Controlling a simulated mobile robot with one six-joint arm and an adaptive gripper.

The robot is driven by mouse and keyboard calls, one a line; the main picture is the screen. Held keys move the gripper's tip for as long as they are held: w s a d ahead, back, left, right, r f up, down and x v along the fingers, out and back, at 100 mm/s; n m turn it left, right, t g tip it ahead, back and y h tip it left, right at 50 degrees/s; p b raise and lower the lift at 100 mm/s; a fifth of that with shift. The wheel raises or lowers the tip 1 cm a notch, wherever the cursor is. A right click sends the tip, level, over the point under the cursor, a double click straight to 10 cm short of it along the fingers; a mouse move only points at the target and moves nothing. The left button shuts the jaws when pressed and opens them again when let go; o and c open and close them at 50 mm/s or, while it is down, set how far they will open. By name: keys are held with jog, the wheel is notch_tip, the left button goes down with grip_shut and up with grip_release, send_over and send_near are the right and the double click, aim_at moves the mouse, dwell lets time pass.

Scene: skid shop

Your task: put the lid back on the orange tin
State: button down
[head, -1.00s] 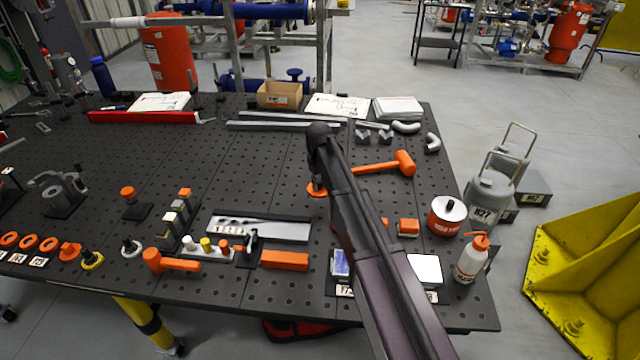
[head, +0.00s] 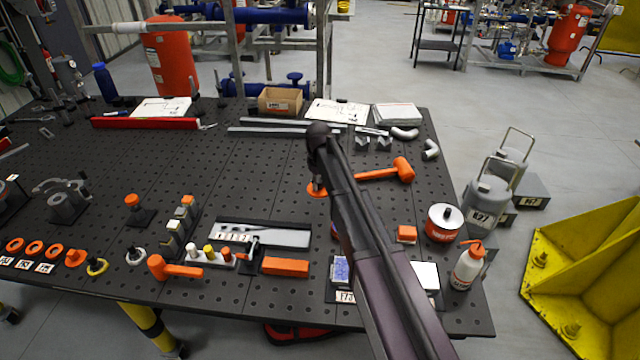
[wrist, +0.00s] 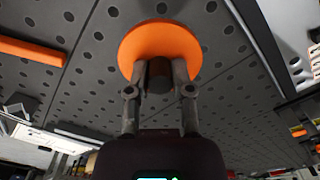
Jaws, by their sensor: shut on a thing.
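My gripper (wrist: 160,78) is shut on the dark knob of an orange round lid (wrist: 160,42). In the head view the lid (head: 316,189) shows as a small orange disc below the gripper's end, near the middle of the table. I cannot tell how high above the table it is. An orange-red tin (head: 443,232) with a white label stands at the table's right. Its top looks pale with a dark knob in the middle. My arm hides a strip of table between lid and tin; a small bluish and reddish thing shows at its left edge, too covered to name.
An orange mallet (head: 400,170) lies behind my arm. A small orange block (head: 406,233) and a white bottle with an orange top (head: 467,266) are near the tin. A grey tray (head: 265,234) lies to the left. The perforated table (head: 215,165) is clear left of the lid.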

jog(key=s+d, duration=0.8)
jog(key=shift+s+r, duration=0.2)
jog(key=shift+s, duration=0.15)
jog(key=shift+f, duration=0.1)
dwell(0.4)
jog(key=shift+f+b, duration=2.95)
jog(key=shift+f, duration=0.15)
jog(key=shift+f, duration=0.15)
dwell(0.3)
jog(key=shift+c, duration=2.1)
grip_release()
